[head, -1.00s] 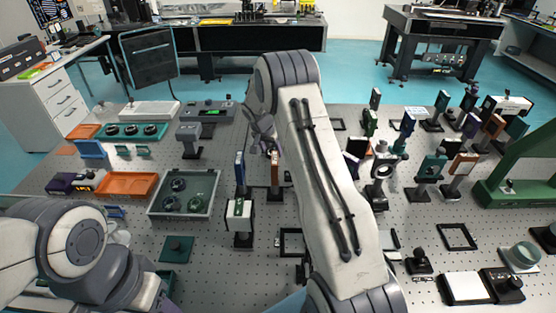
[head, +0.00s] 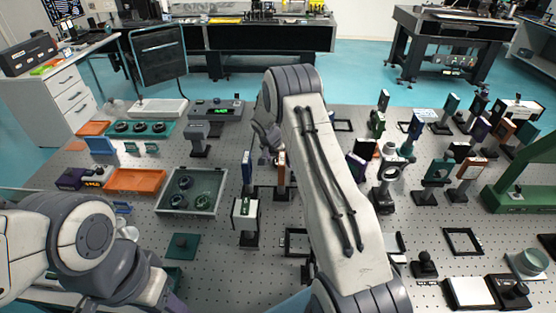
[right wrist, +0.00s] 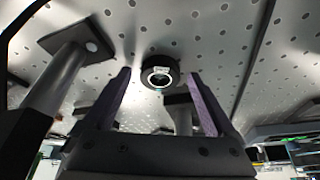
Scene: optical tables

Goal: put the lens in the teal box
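The lens (right wrist: 160,72), a small round glass in a black ring, lies on the perforated table in the right wrist view. My right gripper (right wrist: 156,98) is open, with its purple fingers on either side of the lens in that view and a visible gap to each. In the head view my right gripper (head: 266,140) is at the far end of the arm, partly hidden, and the lens cannot be made out there. A grey-teal box (head: 162,208) with several round dark parts inside stands left of it. My left arm is at lower left; its gripper does not show.
Upright mounted plates, blue (head: 247,170) and orange (head: 281,168), stand close to my right gripper. A post on a base (right wrist: 62,72) is near its fingers. An orange tray (head: 136,181) and a teal tray (head: 158,128) are at left. Many mounts crowd the right.

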